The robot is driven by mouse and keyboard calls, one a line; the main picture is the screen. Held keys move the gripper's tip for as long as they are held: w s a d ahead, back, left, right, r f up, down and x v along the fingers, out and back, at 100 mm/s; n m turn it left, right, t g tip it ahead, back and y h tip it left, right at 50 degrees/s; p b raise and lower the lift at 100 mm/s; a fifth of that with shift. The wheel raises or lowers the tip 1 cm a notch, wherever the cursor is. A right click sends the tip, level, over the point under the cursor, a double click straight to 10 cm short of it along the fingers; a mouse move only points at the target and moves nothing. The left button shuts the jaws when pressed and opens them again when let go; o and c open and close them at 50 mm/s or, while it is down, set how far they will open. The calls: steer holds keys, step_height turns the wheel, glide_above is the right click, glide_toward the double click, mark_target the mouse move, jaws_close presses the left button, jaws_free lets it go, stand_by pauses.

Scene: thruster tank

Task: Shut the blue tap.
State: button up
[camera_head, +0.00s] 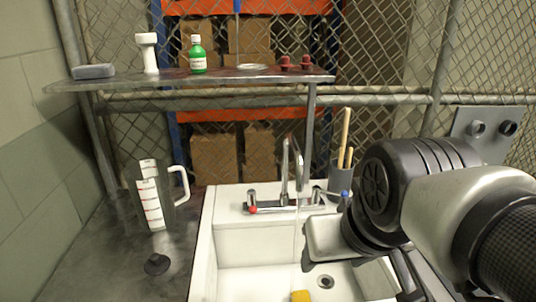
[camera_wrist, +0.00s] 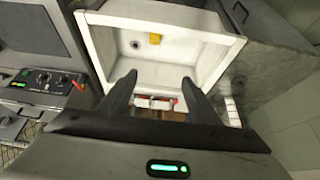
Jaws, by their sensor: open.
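The blue tap (camera_head: 344,195) is a chrome lever with a blue tip, on the right side of the faucet (camera_head: 291,170), close beside my arm in the head view. The red tap (camera_head: 253,209) is on the faucet's left side. A thin stream of water seems to fall from the spout into the white sink (camera_head: 208,245). In the wrist view, my gripper (camera_wrist: 158,92) is open and empty, its two fingers pointing toward the sink (camera_wrist: 222,42). Chrome and red parts of the faucet (camera_wrist: 155,103) show between the fingers. I cannot make out the blue tip there.
A yellow sponge (camera_head: 300,296) lies in the sink by the drain. A grey cup with sticks (camera_head: 341,178) stands behind the tap.

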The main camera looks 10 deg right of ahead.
steer(key=shift+m+g+h, duration=0.3)
steer(key=shift+g+h, duration=0.2)
steer(key=shift+h, duration=0.2)
steer(key=w+d+r, duration=0.1)
steer(key=w, duration=0.2)
steer(key=w+d+r+p, duration=0.1)
steer(key=w, duration=0.1)
steer(key=w+d+r, duration=0.2)
steer(key=w, duration=0.1)
steer(key=shift+w, duration=0.35)
jaws_close()
steer(key=m+p, duration=0.3)
steer(key=m, duration=0.1)
glide_above(330, 192)
steer(key=s+d, duration=0.4)
step_height(330, 192, down, 12)
steer(key=shift+g, duration=0.4)
steer(key=x, duration=0.9)
steer(key=shift+w+f, duration=0.25)
